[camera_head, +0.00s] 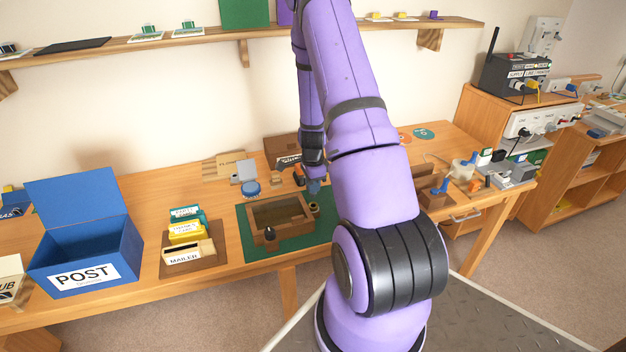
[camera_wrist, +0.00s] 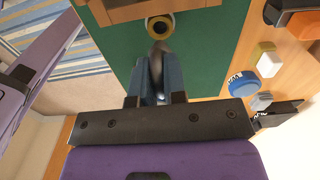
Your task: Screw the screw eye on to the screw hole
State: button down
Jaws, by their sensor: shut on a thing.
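In the wrist view, my gripper (camera_wrist: 155,72) has its two blue fingers shut on a dark grey piece that looks like the screw eye (camera_wrist: 158,52). Its far end shows just below a round brass-coloured collar with a dark hole, which looks like the screw hole (camera_wrist: 160,27). I cannot tell whether they touch. The collar is by a wooden box (camera_wrist: 120,10). In the head view, my gripper (camera_head: 314,187) is above the right side of the open wooden box (camera_head: 282,237), near the collar (camera_head: 314,207). The screw eye is not clear there.
The box stands on a green mat (camera_head: 250,255). A dark knob (camera_head: 270,233) is at its front left. A blue round object (camera_head: 251,189) is behind it. A mailer holder (camera_head: 188,262) and blue POST box (camera_head: 85,245) stand to the left. Small tools (camera_head: 465,170) lie right.

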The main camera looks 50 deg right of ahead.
aim_at(313, 197)
jog(key=shift+f, duration=1.25)
jog(key=shift+f, duration=1.25)
dwell(0.9)
jog(key=c, duration=1.1)
grip_release()
notch_tip(313, 197, up, 11)
jog(key=shift+f, duration=0.15)
